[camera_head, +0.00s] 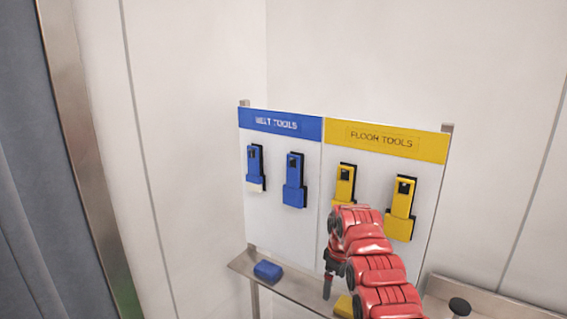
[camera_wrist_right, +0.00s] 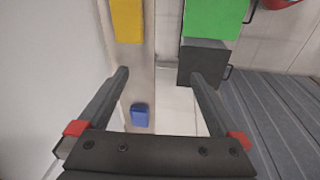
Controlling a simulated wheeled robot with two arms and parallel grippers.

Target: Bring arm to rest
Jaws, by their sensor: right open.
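My right arm, red, reaches in from the bottom right in the head view, in front of the tool board (camera_head: 312,228). Its dark gripper (camera_head: 329,284) points down near the shelf below the board. In the right wrist view the two fingers of this gripper (camera_wrist_right: 161,75) stand wide apart with nothing between them held. A blue block (camera_head: 268,270) lies on the shelf (camera_head: 300,292), left of the gripper; it also shows in the wrist view (camera_wrist_right: 140,115). A yellow block (camera_head: 344,306) is partly hidden by my arm. My left gripper is not in view.
Two blue holders (camera_head: 294,182) hang under the blue header and two yellow ones (camera_head: 401,208) under the yellow header. A dark knob (camera_head: 459,306) stands at the lower right. The wrist view shows a green box (camera_wrist_right: 215,18) and a dark grey box (camera_wrist_right: 203,62).

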